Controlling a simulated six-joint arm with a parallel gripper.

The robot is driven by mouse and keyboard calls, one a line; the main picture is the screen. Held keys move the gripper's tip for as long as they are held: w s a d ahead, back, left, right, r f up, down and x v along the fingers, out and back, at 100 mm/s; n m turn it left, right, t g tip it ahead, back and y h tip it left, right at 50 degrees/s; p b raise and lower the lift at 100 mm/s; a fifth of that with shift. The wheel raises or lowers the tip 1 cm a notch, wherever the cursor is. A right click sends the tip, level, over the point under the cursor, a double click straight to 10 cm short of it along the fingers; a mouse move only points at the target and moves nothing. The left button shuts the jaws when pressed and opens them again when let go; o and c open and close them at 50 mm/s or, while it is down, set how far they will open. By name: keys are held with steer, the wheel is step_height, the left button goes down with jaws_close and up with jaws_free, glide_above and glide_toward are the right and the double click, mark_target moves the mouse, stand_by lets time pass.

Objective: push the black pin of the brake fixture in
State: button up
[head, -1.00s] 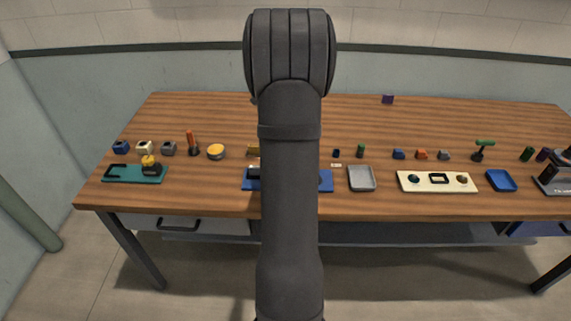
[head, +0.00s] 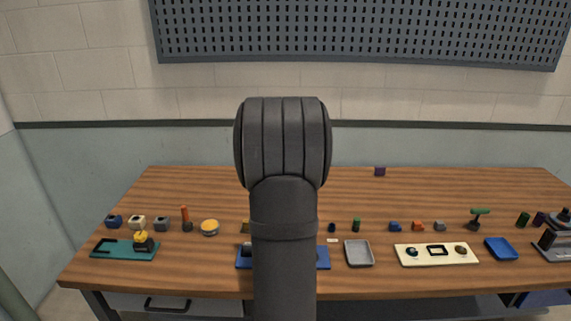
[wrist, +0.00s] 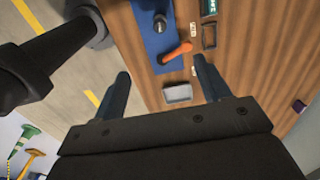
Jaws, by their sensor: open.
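A blue plate (wrist: 150,35) lies on the wooden table in the wrist view. It carries a dark round post (wrist: 160,22), and an orange lever (wrist: 178,53) lies at its edge. I cannot tell for sure whether this is the brake fixture or whether the post is its black pin. In the head view my arm covers the middle of the blue plate (head: 322,258). My gripper (wrist: 160,67) is open and empty, its two fingers wide apart. It appears clear of the table, with the plate beyond the fingertips. The head view hides the gripper behind my arm.
A grey tray (head: 359,253) sits right of the blue plate. A cream board (head: 436,255), a blue tray (head: 501,249) and a grey fixture (head: 556,246) stand further right. A green plate (head: 113,249) is at left. The back of the table is mostly clear.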

steer(key=c, duration=0.4)
steer(key=shift+f+n, duration=0.1)
steer(key=shift+n, duration=0.4)
step_height(320, 180, down, 19)
steer(key=n, duration=0.8)
